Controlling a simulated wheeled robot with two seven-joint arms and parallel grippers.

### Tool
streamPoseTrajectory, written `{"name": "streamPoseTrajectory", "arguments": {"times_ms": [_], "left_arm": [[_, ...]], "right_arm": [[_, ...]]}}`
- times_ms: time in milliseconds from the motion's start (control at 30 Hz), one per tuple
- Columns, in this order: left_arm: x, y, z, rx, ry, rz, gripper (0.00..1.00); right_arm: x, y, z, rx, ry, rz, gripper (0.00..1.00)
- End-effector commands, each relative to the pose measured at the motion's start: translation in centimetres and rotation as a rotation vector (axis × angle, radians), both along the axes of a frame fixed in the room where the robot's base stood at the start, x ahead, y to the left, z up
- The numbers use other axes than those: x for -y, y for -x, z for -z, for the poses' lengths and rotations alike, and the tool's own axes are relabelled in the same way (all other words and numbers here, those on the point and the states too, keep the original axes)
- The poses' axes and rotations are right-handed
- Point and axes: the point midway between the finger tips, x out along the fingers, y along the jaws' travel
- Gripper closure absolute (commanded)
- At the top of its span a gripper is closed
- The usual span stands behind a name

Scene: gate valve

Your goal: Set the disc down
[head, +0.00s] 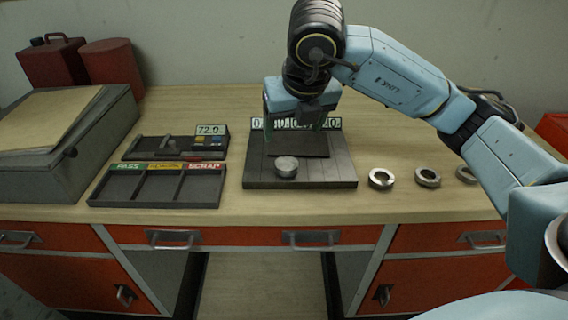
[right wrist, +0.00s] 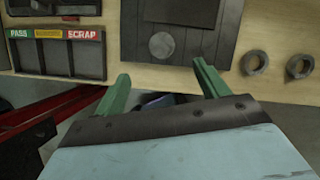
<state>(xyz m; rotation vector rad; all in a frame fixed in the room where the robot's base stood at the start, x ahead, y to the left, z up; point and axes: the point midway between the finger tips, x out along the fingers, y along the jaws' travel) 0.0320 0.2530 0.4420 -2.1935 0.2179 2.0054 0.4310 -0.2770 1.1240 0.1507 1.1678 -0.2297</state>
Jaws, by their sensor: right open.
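A small silver disc (head: 286,167) sits flat on the front middle of a dark square plate (head: 330,175) on the bench. In the right wrist view the disc (right wrist: 162,45) looks dark grey and lies beyond the fingertips, between their lines. My right gripper (head: 295,127) is over the back part of the plate, behind the disc, fingers pointing down. Its green fingers (right wrist: 160,73) are spread wide with nothing between them, and they do not touch the disc. My left gripper is not in view.
Three metal rings, one being (head: 381,179), lie right of the plate. A tray marked PASS and SCRAP (head: 155,188) is left, with a 72.0 gauge (head: 210,134) behind. A number display (head: 333,124) is partly hidden by my gripper. A grey box (head: 60,165) stands far left.

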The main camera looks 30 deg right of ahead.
Motion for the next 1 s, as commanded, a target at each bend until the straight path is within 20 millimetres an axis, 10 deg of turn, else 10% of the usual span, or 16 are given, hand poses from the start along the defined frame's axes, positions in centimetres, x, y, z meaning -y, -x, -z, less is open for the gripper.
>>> {"name": "streamPoseTrajectory", "arguments": {"times_ms": [300, 1000], "left_arm": [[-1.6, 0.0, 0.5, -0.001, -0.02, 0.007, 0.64], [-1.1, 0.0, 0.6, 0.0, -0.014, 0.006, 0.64]], "right_arm": [[0.6, -2.0, 5.6, -0.006, -0.001, -0.002, 0.27], [1.3, -3.7, 11.6, -0.003, -0.003, -0.005, 0.27]]}}
